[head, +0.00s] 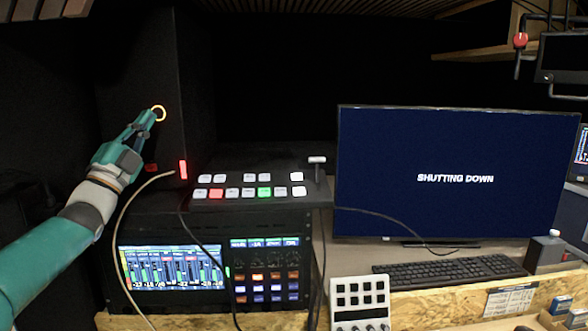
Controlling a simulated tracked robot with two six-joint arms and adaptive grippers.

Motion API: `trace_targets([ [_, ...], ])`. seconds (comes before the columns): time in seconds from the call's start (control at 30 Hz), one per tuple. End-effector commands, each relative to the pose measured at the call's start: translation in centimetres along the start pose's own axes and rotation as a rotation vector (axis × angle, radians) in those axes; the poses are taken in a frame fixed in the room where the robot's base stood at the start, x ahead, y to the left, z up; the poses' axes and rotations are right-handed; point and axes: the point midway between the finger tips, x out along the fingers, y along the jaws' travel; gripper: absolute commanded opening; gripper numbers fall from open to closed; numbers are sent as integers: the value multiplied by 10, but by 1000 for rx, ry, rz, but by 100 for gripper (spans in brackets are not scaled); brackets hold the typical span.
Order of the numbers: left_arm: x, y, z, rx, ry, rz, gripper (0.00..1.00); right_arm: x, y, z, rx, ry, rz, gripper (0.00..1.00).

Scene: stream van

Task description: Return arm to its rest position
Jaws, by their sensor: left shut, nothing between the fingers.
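My left arm comes in from the left side of the head view. Whether the fingertips touch the ring cannot be told. A red light (183,169) glows lower on the same case. The monitor (455,145) on the right reads "SHUTTING DOWN" on a dark blue screen. My right gripper is not in view.
A switcher panel (250,190) with lit buttons sits on a rack unit with screens (172,268), right of my arm. Cables (122,225) hang near the forearm. A keyboard (450,270) and a small keypad (360,298) are on the wooden desk.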

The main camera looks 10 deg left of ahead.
Motion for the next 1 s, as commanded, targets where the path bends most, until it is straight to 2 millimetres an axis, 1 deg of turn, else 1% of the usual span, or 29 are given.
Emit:
trace_targets([
  [0.07,3,8,-19,-84,26,16,0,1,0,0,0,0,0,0],
  [0.17,7,24,-59,-274,78,61,0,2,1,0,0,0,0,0],
  [0.2,8,32,-80,-374,103,88,0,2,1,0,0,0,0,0],
  [0.27,8,45,-116,-538,141,139,0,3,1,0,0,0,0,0],
  [0.3,6,55,-140,-657,160,181,0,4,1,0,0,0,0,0],
  [0.33,4,65,-157,-749,166,218,0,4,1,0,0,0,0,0],
  [0.37,0,76,-172,-844,164,258,0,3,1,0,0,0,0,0],
  [0.4,-6,92,-191,-970,152,313,0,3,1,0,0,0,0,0],
  [0.47,-18,114,-217,-1147,119,395,0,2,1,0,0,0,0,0],
  [0.5,-26,129,-235,-1261,93,449,0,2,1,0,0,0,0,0],
  [0.57,-41,148,-261,-1423,46,531,0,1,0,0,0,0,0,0],
  [0.6,-52,159,-277,-1524,10,583,0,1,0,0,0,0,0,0],
  [0.67,-70,179,-297,-1658,-62,657,0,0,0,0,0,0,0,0],
  [0.7,-82,198,-302,-1719,-128,696,0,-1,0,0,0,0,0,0],
  [0.77,-99,228,-297,-1762,-229,727,0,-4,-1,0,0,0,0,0],
  [0.8,-110,247,-290,-1770,-295,738,0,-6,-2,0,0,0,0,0],
  [0.87,-129,276,-278,-1768,-391,753,0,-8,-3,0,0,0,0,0],
  [0.9,-143,296,-270,-1762,-456,764,0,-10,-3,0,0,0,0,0],
  [0.97,-168,325,-257,-1749,-561,782,0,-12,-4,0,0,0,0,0],
  [1.0,-187,345,-249,-1737,-636,798,0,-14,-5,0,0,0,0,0],
])
